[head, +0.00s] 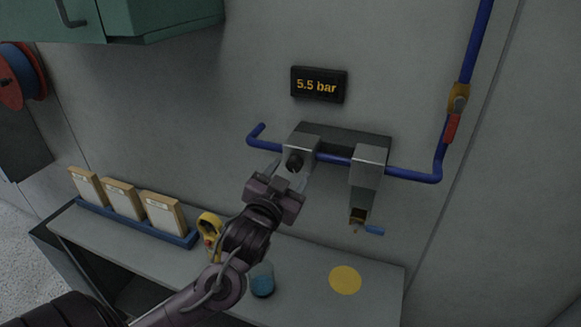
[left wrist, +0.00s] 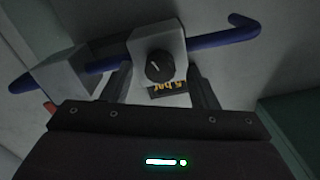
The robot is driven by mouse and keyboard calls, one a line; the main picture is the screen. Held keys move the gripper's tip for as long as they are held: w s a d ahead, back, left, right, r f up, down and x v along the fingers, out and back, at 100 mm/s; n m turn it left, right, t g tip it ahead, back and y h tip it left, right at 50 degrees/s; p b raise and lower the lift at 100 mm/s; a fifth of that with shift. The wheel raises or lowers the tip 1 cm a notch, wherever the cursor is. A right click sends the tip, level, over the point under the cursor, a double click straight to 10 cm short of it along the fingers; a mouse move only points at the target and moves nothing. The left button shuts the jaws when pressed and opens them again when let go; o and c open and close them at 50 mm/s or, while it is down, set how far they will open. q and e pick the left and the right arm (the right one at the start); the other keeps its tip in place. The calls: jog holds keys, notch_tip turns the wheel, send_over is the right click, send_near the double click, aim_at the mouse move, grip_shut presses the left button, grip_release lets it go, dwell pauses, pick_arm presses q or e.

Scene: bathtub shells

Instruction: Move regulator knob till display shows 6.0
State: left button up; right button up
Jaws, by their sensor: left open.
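The display (head: 319,85) on the wall reads 5.5 bar in the head view. It shows partly and upside down in the left wrist view (left wrist: 168,89). The black regulator knob (head: 295,162) sits on the front of the left grey block on the blue pipe. In the left wrist view the knob (left wrist: 159,67) shows a white pointer line. My left gripper (head: 294,177) is just in front of the knob. Its two fingers stand apart on either side of the knob in the left wrist view, with no clear contact. My right gripper is not in view.
A second grey block (head: 367,175) with a small blue-handled tap (head: 373,230) is to the right. A red-handled valve (head: 452,125) is on the blue pipe.

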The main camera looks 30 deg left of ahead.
pick_arm(q)
jog(key=shift+w+a, duration=0.25)
jog(key=shift+w, duration=0.45)
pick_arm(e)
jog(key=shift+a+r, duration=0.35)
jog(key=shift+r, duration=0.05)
pick_arm(q)
jog(key=c, duration=1)
jog(key=shift+m+p, duration=0.45)
jog(key=shift+m, duration=1.05)
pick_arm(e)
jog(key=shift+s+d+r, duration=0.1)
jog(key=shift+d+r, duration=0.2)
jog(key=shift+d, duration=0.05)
pick_arm(q)
jog(key=o, duration=1)
jog(key=shift+s, duration=0.1)
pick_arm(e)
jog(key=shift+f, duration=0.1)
